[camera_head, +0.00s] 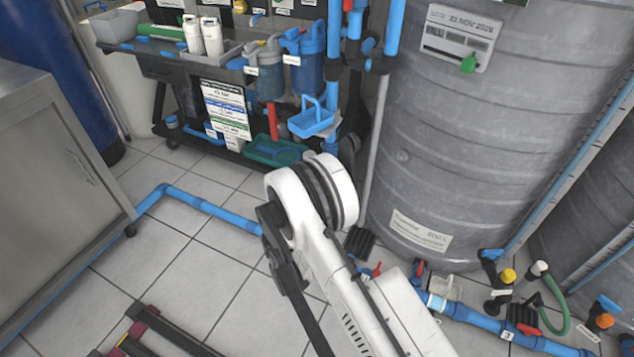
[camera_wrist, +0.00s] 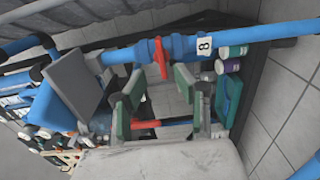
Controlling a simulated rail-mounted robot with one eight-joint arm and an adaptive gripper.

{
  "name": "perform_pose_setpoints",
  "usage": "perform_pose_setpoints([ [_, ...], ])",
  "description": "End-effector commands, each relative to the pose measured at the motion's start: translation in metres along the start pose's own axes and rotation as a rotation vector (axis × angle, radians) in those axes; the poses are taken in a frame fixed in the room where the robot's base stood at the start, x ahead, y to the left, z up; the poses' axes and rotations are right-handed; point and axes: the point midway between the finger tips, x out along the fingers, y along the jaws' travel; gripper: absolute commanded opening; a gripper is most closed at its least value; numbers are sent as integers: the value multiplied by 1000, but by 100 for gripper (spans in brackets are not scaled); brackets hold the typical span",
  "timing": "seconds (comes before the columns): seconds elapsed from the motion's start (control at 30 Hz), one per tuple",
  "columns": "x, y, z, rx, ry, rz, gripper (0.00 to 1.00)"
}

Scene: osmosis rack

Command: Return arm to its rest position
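My white arm (camera_head: 318,235) crosses the lower middle of the head view, its rounded joint in front of the black cart. The gripper end is not visible in the head view. In the wrist view my gripper (camera_wrist: 160,88) shows two dark fingers with greenish pads, spread well apart. Nothing is clearly held between them. A red valve handle (camera_wrist: 160,58) on a blue pipe (camera_wrist: 125,53) shows beyond the gap, next to a white tag marked 8. Whether either finger touches the pipework cannot be told.
A large grey tank (camera_head: 480,140) stands at right, with blue pipes and valves (camera_head: 465,312) along its foot. A black cart (camera_head: 165,68) holds bottles and blue filter housings. A metal cabinet (camera_head: 60,190) stands at left. Tiled floor (camera_head: 215,275) is partly clear, crossed by a blue pipe.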

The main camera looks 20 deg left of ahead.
Motion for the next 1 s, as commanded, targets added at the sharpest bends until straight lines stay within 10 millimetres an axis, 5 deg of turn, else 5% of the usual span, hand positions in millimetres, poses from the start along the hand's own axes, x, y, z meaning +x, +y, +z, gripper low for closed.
perform_pose_setpoints([
  [0.37,14,20,9,20,-22,-29,29],
  [0.7,67,107,69,137,-128,-172,29],
  [1.0,88,182,140,259,-223,-294,29],
])
